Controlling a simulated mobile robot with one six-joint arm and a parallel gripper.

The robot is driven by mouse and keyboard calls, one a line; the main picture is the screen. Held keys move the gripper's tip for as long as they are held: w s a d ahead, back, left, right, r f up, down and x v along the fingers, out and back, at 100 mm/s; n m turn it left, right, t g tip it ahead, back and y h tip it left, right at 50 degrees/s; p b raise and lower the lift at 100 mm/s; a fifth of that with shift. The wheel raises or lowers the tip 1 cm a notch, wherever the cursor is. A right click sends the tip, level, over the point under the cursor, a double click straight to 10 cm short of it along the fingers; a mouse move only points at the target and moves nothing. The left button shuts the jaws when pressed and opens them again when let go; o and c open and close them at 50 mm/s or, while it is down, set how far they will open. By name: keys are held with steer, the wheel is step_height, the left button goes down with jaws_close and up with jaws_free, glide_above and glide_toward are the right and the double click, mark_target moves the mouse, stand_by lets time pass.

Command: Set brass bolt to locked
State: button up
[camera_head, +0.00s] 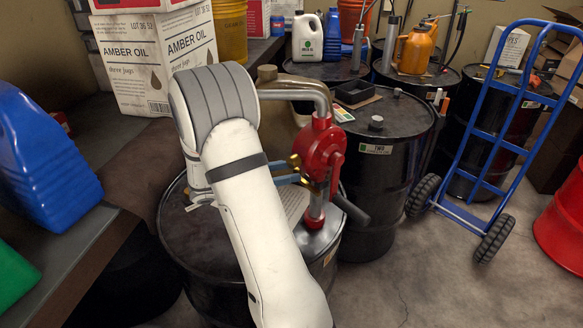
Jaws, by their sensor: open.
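The brass bolt (295,161) is a small yellow metal piece at the left side of the red hand pump (322,150), which stands on a black drum (185,235). Whether the bolt is locked is too small to tell. My white arm crosses in front and hides most of my gripper. Bluish finger parts of my gripper (290,179) show just right of the arm, close to the bolt and pump. The jaws are open. I cannot tell whether they touch the bolt.
The pump's bent pipe (300,88) and dark handle grip (351,209) flank this spot. Another black drum (385,145) stands behind right. A blue hand truck (480,150) is at right. A blue jug (42,160) stands on the left bench. Floor is free at lower right.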

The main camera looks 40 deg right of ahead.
steer(key=shift+d, duration=0.1)
jaws_close()
stand_by(0.4)
